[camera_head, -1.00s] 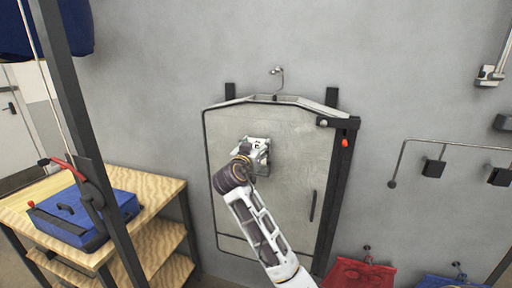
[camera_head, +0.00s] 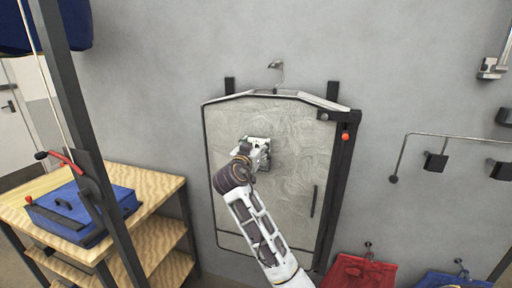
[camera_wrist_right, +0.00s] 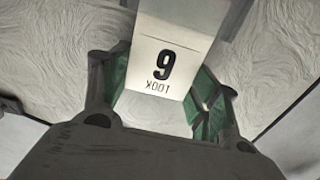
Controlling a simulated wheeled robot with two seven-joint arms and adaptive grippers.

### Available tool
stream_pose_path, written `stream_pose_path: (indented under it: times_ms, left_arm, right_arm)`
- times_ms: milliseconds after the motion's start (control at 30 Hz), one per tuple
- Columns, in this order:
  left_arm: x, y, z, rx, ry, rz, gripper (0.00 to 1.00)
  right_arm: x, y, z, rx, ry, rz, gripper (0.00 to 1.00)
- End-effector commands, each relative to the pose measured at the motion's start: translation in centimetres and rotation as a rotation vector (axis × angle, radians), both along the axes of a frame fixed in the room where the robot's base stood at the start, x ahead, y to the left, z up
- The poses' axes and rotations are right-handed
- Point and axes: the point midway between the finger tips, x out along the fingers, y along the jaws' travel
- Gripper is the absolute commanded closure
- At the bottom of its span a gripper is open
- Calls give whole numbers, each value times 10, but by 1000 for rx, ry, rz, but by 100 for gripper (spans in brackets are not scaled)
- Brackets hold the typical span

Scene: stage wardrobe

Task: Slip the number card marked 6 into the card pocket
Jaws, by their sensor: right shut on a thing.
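My right gripper (camera_head: 262,150) reaches up in front of the pale garment bag (camera_head: 295,165) hanging on the grey wall. In the wrist view it is shut on a white number card (camera_wrist_right: 180,35), held between its green-padded fingers. The card has a black numeral with small lettering below that looks upside down, so it could read 6 or 9 in this view. The card's far part runs up to the top edge of the picture. The card pocket cannot be made out; my gripper hides that part of the bag in the head view. My left gripper is not in view.
A blue box (camera_head: 70,215) sits on a wooden shelf unit (camera_head: 150,188) at left, behind a dark upright post (camera_head: 75,110). A metal rail (camera_head: 455,138) juts from the wall at right. Red cloth (camera_head: 358,270) hangs low at right.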

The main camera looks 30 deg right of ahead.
Motion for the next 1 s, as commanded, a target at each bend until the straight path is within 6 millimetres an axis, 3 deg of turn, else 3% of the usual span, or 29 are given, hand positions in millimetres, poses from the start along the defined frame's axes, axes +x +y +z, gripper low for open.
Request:
stream_pose_path:
  times_ms: [367, 400, 567, 833, 1000]
  left_arm:
    - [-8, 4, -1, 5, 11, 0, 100]
    - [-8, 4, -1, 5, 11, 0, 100]
    - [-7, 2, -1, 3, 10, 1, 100]
    - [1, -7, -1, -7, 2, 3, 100]
    - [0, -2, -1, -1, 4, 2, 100]
  right_arm:
    - [0, 0, 0, 0, 0, 0, 48]
    - [0, 0, 0, 0, 0, 0, 34]
    - [0, 0, 0, 0, 0, 0, 14]
    - [0, 0, 0, 0, 0, 0, 14]
    - [-1, 2, 0, 0, 0, 0, 14]
